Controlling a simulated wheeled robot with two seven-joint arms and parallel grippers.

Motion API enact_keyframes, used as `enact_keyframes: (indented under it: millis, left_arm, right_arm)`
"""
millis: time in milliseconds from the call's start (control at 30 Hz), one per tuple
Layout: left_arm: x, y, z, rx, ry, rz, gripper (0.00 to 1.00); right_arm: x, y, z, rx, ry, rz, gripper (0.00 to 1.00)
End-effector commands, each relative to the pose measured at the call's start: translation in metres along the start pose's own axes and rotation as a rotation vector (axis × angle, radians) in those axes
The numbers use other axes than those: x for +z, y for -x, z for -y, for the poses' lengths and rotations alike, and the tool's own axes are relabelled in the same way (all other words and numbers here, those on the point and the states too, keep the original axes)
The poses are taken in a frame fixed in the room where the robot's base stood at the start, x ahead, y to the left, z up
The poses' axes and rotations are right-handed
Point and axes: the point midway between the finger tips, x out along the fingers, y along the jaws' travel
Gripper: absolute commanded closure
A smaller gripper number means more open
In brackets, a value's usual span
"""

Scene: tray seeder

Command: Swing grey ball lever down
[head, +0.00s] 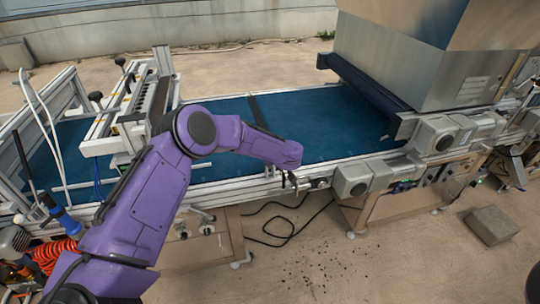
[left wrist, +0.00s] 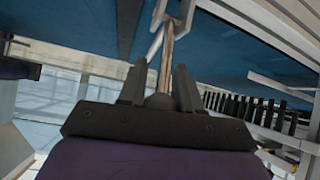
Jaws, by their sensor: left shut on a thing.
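The grey ball lever (left wrist: 160,101) shows in the left wrist view as a round grey knob on a thin rod. The rod runs up toward a pale metal bracket (left wrist: 176,16). My left gripper (left wrist: 158,82) has one finger on each side of the knob and is shut on it. In the head view my left gripper (head: 290,181) is at the front rail of the conveyor, and the knob is too small and hidden to make out there. My right gripper is not in view.
The blue conveyor belt (head: 330,120) runs behind my left gripper. Grey motor boxes (head: 352,179) sit just to its right, below the large metal hopper (head: 400,60). A seeder frame (head: 103,132) stands at the left. A black cable (head: 285,236) lies on the floor.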

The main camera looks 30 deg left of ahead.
Motion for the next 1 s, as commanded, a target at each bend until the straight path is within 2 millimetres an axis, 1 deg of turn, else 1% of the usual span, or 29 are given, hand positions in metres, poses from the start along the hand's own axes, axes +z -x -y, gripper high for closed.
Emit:
enact_keyframes:
  millis: [767, 800, 833, 1000]
  left_arm:
    - [0.0029, -0.0017, 0.0013, -0.002, -0.004, 0.002, 1.0]
    - [0.003, -0.0017, 0.0013, -0.002, -0.004, 0.002, 0.54]
    - [0.003, -0.0017, 0.0013, -0.002, -0.004, 0.002, 0.44]
    - [0.0019, -0.001, 0.0007, -0.002, -0.002, 0.001, 0.44]
  right_arm:
    - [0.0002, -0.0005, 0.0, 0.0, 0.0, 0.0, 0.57]
    - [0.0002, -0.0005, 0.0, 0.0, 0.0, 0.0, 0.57]
    - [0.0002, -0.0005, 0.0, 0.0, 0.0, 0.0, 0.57]
    - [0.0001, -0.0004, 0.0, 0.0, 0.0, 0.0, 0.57]
